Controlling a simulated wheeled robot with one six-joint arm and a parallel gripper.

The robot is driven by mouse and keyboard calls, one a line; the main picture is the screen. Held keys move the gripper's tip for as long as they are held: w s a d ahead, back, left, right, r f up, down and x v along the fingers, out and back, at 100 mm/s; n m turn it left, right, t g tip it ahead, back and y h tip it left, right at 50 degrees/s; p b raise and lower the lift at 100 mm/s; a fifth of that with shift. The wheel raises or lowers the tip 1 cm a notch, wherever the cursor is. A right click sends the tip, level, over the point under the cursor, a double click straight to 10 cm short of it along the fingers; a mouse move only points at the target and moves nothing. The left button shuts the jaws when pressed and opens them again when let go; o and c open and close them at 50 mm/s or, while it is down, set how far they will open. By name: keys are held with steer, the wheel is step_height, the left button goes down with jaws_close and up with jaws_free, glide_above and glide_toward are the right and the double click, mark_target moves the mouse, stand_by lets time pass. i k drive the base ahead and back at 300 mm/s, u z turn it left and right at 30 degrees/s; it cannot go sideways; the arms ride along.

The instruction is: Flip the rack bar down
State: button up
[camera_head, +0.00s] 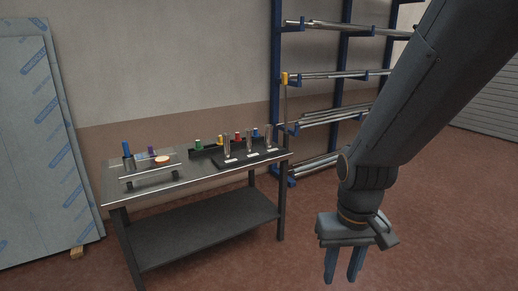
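A blue metal rack (277,60) stands against the back wall and holds several long metal bars and tubes on its arms. A thin upright bar (286,105) with a yellow end (284,79) shows at the rack's left post. The yellow end is at the top; the lower end is near a rack arm, too small to make out. My gripper (342,275) hangs at the lower right, in front of the rack and apart from it. Its two fingers point down with a gap between them, and nothing shows in the gap. My arm covers the rack's right part.
A metal table (195,181) with a lower shelf (205,228) stands left of the rack. It bears a dark tray (228,161), clear cylinders, coloured pieces and a small raised stand (150,170). Film-wrapped panels (40,140) lean at left. Red floor around my gripper is clear.

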mark_target(284, 76)
steer(key=z, duration=0.2)
steer(key=i, duration=0.95)
steer(key=z, duration=0.3)
steer(key=i, duration=1.75)
steer(key=u, duration=0.35)
